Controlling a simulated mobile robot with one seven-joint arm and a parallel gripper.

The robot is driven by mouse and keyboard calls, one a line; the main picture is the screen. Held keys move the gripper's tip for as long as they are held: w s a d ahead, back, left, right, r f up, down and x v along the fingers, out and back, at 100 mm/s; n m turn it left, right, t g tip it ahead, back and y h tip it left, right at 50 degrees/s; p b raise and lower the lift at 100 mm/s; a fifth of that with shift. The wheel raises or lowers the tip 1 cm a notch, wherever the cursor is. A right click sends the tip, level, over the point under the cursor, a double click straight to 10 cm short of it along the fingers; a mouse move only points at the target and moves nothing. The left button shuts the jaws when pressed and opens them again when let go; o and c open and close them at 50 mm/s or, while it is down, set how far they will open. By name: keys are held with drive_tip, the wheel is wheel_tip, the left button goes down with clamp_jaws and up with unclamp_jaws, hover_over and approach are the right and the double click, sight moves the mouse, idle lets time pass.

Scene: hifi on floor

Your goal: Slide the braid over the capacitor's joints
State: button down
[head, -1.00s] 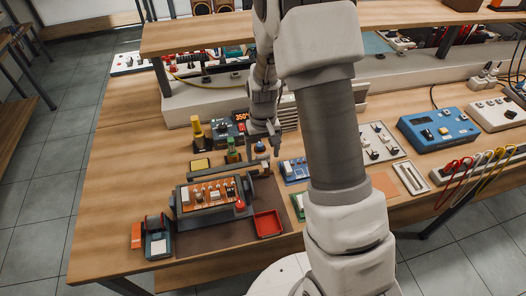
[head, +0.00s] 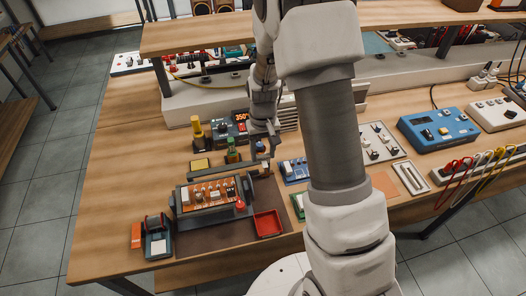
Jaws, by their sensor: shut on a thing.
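An orange circuit board (head: 207,196) with several small upright parts sits in a dark grey holder (head: 206,216) on the near left of the bench. Which part is the capacitor is too small to tell, and its joints cannot be made out. My gripper (head: 264,146) is just behind and right of the board, pointing down, partly hidden by my own arm. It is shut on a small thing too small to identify. I cannot make out the braid for certain. A red knob-like part (head: 240,205) is at the board's right front corner.
A red tray (head: 267,224) lies right of the holder; a dark dispenser-like device (head: 157,238) stands left. Behind are a yellow pad (head: 200,163), a green bottle (head: 232,152), a yellow-topped stand (head: 197,131) and a station with a red display (head: 240,118). Bare wood lies far left.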

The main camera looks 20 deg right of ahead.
drive_tip(key=a, duration=2)
drive_tip(key=shift+r, duration=0.1)
drive_tip(key=shift+a, duration=0.1)
drive_tip(key=shift+c, duration=1.2)
unclamp_jaws()
drive_tip(key=shift+a, duration=0.1)
wheel_tip(320, 180, up, 17)
drive_tip(key=shift+r, duration=0.15)
